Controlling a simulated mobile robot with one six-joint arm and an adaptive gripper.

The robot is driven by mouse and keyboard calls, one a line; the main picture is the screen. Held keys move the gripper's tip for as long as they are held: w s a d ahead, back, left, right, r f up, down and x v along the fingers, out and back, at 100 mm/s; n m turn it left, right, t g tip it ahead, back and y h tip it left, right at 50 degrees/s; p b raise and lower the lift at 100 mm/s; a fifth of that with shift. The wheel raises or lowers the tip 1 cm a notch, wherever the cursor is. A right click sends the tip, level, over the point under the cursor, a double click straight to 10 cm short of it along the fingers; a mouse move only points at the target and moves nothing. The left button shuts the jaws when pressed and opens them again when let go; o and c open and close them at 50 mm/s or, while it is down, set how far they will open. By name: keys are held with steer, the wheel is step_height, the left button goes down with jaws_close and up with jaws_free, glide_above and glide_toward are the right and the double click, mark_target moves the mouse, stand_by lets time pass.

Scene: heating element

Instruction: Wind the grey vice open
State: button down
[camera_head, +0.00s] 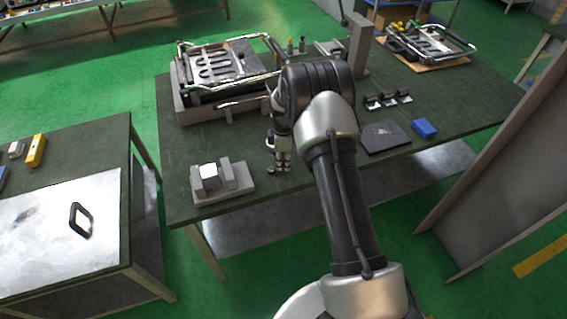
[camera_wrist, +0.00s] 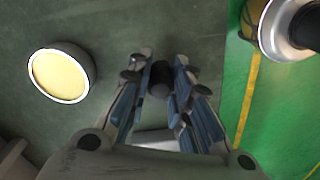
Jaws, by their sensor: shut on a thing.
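The grey vice (camera_head: 236,186) stands near the front left edge of the dark green workbench. A bright whitish block (camera_head: 210,175) shows between its jaws. My gripper (camera_head: 280,168) points down just right of the vice, low over the bench. In the wrist view my gripper (camera_wrist: 160,88) is shut on a dark round knob (camera_wrist: 159,78) between the fingertips. Whether this knob joins the vice's screw is hidden.
A heating-element frame (camera_head: 217,70) lies on the bench behind. A blue block (camera_head: 424,129) and a dark plate (camera_head: 384,138) lie to the right. A round, cream-topped part (camera_wrist: 60,75) is left of my fingers. A second table (camera_head: 60,235) stands left across a gap.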

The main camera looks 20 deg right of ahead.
steer(key=shift+w+n, duration=0.25)
steer(key=shift+n, duration=0.25)
steer(key=c, duration=1.4)
jaws_free()
steer(key=shift+c, duration=0.2)
step_height(320, 180, up, 12)
